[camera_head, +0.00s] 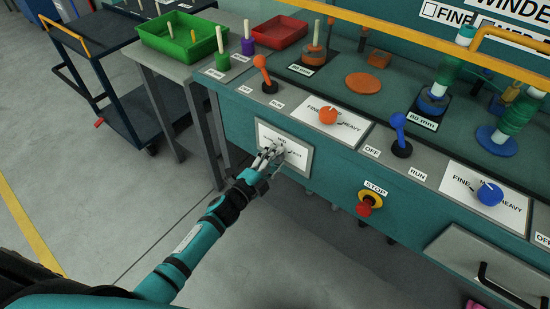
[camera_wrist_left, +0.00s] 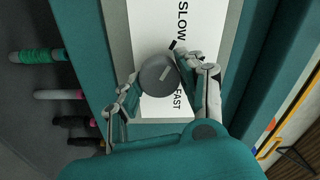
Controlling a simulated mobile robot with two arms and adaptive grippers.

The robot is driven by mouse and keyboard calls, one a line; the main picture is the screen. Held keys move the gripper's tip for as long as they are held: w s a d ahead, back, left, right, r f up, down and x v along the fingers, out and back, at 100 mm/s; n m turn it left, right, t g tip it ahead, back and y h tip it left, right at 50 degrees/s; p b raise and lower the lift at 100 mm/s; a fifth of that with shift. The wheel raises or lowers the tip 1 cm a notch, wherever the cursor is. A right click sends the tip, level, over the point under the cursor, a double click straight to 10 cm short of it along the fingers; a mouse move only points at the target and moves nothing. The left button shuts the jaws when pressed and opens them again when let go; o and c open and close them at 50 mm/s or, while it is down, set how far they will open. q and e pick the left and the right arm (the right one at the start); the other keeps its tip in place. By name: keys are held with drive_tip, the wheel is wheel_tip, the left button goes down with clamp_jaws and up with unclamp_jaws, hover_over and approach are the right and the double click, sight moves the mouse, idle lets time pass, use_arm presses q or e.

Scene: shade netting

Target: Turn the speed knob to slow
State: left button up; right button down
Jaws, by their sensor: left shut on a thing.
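The speed knob (camera_wrist_left: 157,76) is a round grey knob on a white plate (camera_wrist_left: 147,22) marked SLOW and FAST. In the left wrist view SLOW is above the knob and FAST is below right. A pale line on the knob slants to the upper right, roughly toward a short black tick beside SLOW. My left gripper (camera_wrist_left: 160,78) has a finger on each side of the knob and is shut on it. In the head view my left gripper (camera_head: 268,157) is at the plate (camera_head: 297,155) on the teal front panel and hides most of the knob. My right gripper is not in view.
Above the plate are an orange lever (camera_head: 265,74), an orange knob (camera_head: 328,115), a blue lever (camera_head: 400,134) and a blue knob (camera_head: 490,194). A red stop button (camera_head: 367,205) sits right of the plate.

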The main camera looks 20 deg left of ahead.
use_arm(q)
drive_tip(key=shift+f, duration=0.1)
drive_tip(key=o, duration=1.1)
drive_tip(key=shift+o, duration=0.2)
drive_tip(key=v, duration=1.2)
drive_tip(key=shift+a, duration=0.1)
